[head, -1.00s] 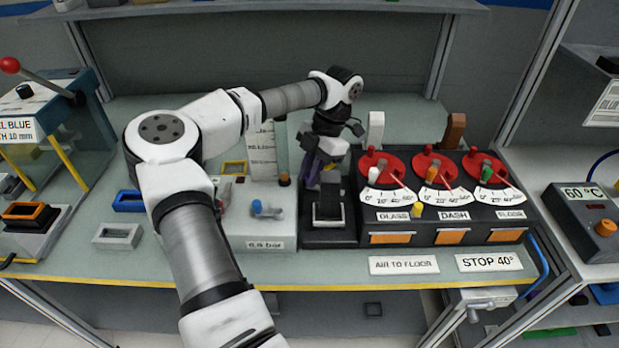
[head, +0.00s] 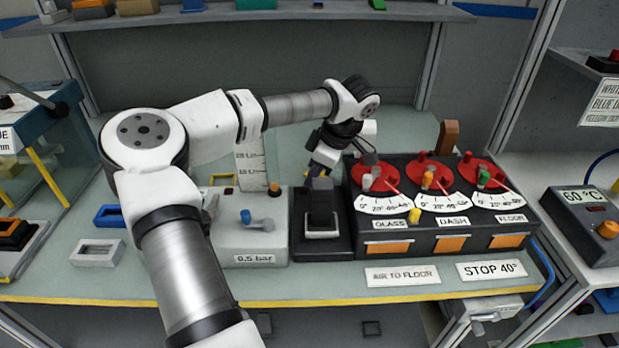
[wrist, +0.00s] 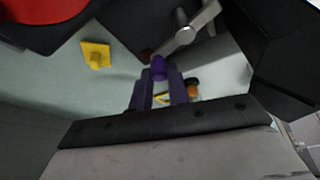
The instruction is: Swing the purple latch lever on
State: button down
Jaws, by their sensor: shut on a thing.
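My gripper (head: 315,170) reaches down behind the black block (head: 338,242) left of the dial panel. In the wrist view its two dark purple fingers (wrist: 159,80) are closed around the rounded purple end of the latch lever (wrist: 158,67). The rest of the lever is hidden by the fingers, and I cannot make out its angle. In the head view the wrist and the block's dark upright hide most of the lever.
The panel with red dials (head: 430,167) stands close right of my gripper. A metal handle (wrist: 187,35) and a yellow piece (wrist: 96,54) show beyond my fingers. A shelf (head: 250,14) hangs above.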

jog(key=shift+d+m+t+b, duration=0.3)
jog(key=shift+d+m+t, duration=0.1)
jog(key=shift+m, duration=0.5)
jog(key=shift+d+m+t+b, duration=0.3)
jog(key=shift+m+t, duration=0.1)
jog(key=shift+m, duration=0.5)
jog(key=shift+d+h, duration=0.1)
jog(key=shift+h, duration=0.2)
jog(key=c, duration=1.3)
grip_release()
jog(key=shift+c, duration=0.2)
jog(key=b+v, duration=0.2)
jog(key=v, duration=1.2)
jog(key=shift+f, duration=0.1)
